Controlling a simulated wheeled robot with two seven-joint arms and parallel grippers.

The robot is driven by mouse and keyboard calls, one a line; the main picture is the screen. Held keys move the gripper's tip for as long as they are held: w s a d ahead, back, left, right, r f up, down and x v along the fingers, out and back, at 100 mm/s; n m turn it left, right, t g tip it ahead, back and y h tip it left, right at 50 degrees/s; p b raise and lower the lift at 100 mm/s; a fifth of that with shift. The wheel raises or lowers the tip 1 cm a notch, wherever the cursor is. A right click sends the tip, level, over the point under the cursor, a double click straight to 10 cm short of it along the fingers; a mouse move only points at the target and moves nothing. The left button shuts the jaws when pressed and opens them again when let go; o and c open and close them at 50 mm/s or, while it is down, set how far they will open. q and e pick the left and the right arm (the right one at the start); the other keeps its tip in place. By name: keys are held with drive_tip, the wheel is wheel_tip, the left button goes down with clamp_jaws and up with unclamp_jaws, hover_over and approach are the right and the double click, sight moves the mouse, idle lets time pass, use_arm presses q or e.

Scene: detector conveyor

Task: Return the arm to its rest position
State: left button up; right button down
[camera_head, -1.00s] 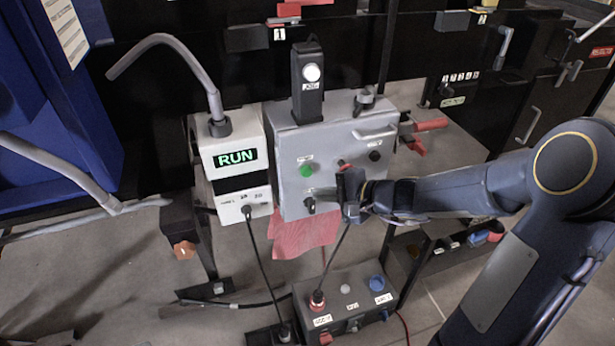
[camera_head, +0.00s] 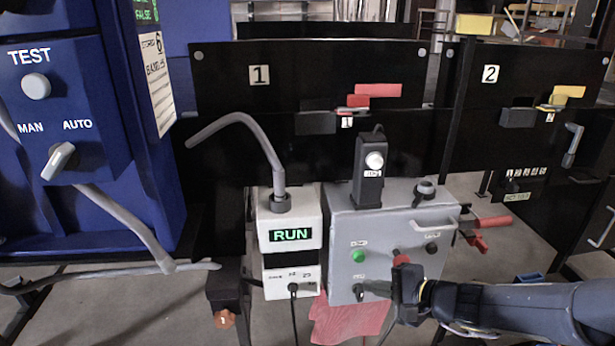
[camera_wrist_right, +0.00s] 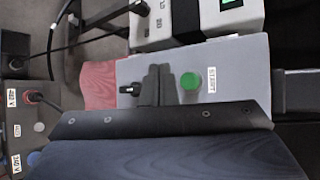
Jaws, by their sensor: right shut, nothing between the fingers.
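My right gripper (camera_head: 405,300) is in front of the lower right part of the grey control box (camera_head: 340,235), with its arm coming in from the lower right. Its fingers are shut with nothing between them. In the right wrist view the shut fingers (camera_wrist_right: 157,85) point at the box face, between a black knob (camera_wrist_right: 130,90) and the green button (camera_wrist_right: 191,81). I cannot tell whether they touch the box. My left gripper is not in view.
A white unit reading RUN (camera_head: 290,235) stands left of the box. A black pendant (camera_head: 369,170) sits on top of the box. A red-handled clamp (camera_head: 490,223) sticks out at its right. A blue cabinet (camera_head: 120,130) with a switch fills the left.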

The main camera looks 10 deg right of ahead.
drive_tip(key=s+a+r+n+g+p, duration=0.2)
drive_tip(key=s+r+n+p, duration=0.15)
drive_tip(key=s+r, duration=0.3)
drive_tip(key=s+a+r+n+g+p, duration=0.25)
drive_tip(key=s+r+n, duration=0.25)
drive_tip(key=s, duration=0.3)
drive_tip(key=s+d+n+h+p, duration=0.2)
drive_tip(key=s+d+n+h, duration=0.1)
drive_tip(key=s, duration=0.6)
drive_tip(key=shift+s+d+h, duration=0.4)
drive_tip(key=shift+d+h, duration=0.25)
drive_tip(key=shift+h, duration=0.25)
